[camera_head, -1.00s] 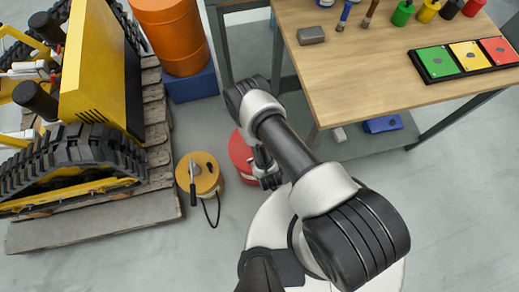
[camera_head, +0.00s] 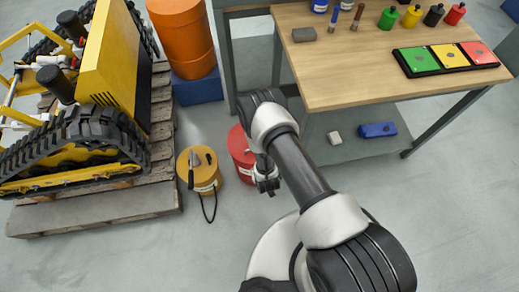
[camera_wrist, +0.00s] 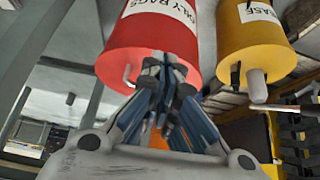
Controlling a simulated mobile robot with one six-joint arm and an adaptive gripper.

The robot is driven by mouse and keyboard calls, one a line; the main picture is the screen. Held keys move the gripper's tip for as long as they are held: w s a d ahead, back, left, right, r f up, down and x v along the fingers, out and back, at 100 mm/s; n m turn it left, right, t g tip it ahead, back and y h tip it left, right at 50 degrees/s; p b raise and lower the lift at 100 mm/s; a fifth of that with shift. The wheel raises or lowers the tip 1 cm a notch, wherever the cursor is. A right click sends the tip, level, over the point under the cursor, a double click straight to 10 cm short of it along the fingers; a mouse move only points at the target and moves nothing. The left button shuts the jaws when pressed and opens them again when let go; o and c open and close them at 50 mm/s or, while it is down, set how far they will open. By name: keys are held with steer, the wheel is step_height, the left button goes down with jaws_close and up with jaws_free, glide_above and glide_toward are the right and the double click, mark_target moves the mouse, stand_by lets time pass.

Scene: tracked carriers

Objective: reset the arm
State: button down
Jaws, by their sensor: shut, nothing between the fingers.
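My gripper (camera_head: 266,187) hangs low in front of the red can (camera_head: 240,148) on the floor, at the end of my bent arm. In the wrist view my gripper (camera_wrist: 168,65) has its fingers together, with nothing between them. There the red can (camera_wrist: 120,58), with a white label ending in "LY RAGS", fills the space behind the fingertips. I cannot tell whether they touch it.
A yellow can (camera_head: 207,176) with a dark-handled tool on top stands left of the red can. A yellow tracked machine (camera_head: 110,65) sits on a wooden pallet (camera_head: 110,208) at left. A workbench (camera_head: 360,60) stands at right. Open floor lies at lower right.

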steer(key=w+r, duration=0.4)
steer(key=r, duration=0.5)
steer(key=w+r+m, duration=0.1)
steer(key=w+r, duration=0.3)
steer(key=r, duration=0.4)
steer(key=w+r, duration=0.4)
steer(key=r, duration=0.5)
steer(key=s+d+r, duration=0.2)
steer(key=d+r, duration=0.1)
steer(key=r, duration=1.1)
steer(key=s+d+r+m+g+h, duration=0.1)
steer(key=s+d+r, duration=0.3)
steer(key=s+r, duration=0.55)
steer(key=s+d+r, duration=0.5)
steer(key=s+r, duration=0.4)
steer(key=r, duration=0.2)
steer(key=s+d+r, duration=0.1)
steer(key=s+d, duration=0.1)
steer(key=s, duration=0.8)
steer(key=shift+s+r+g, duration=0.3)
steer(key=shift+s+r, duration=0.05)
